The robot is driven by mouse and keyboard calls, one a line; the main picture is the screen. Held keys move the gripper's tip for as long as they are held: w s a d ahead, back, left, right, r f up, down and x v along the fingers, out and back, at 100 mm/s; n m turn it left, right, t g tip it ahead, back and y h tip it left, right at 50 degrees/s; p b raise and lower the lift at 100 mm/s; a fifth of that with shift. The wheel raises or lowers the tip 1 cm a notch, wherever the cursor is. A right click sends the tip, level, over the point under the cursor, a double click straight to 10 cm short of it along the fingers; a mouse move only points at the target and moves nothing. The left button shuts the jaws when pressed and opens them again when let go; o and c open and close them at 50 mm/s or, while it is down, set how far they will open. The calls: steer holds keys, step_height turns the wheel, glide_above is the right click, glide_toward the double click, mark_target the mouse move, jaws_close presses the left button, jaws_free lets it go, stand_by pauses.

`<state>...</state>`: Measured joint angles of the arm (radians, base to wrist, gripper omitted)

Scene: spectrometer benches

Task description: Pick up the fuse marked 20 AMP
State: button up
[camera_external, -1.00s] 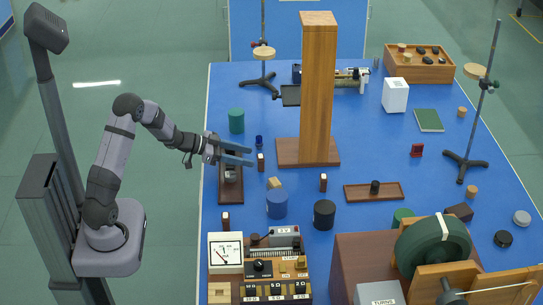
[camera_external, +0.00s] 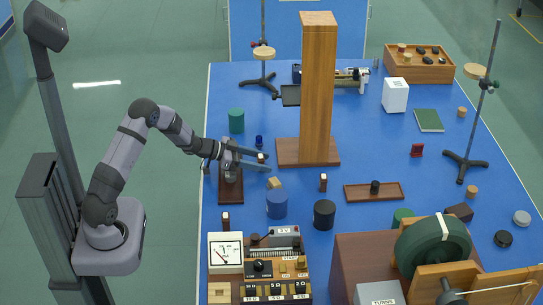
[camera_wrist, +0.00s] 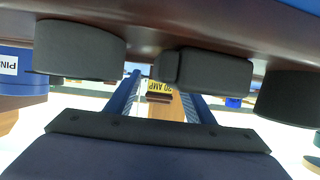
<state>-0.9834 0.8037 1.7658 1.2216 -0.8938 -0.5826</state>
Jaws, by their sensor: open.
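The fuse marked 20 AMP (camera_wrist: 158,87) shows its yellow label between my two blue fingers in the wrist view. The label's print appears upside down. In the external view this small brown-and-white fuse (camera_external: 261,158) stands on the blue table between the fingers. My gripper (camera_external: 267,162) is open, with one finger on each side of the fuse and gaps visible in the wrist view. Two similar fuses stand apart, one right of centre (camera_external: 323,182) and one near the meter (camera_external: 225,221); their marks are too small to read.
A tall wooden column (camera_external: 318,90) stands to the right. A small blue object (camera_external: 259,140) is just beyond the fingers; a wooden block (camera_external: 274,183) and blue can (camera_external: 277,205) are nearer the front.

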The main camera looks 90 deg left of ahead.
mark_target(261, 156)
steer(key=shift+c, duration=0.2)
steer(key=c, duration=1.1)
steer(key=shift+r, duration=0.1)
step_height(261, 156, up, 10)
steer(key=shift+f+p, duration=0.1)
steer(key=shift+p, duration=0.25)
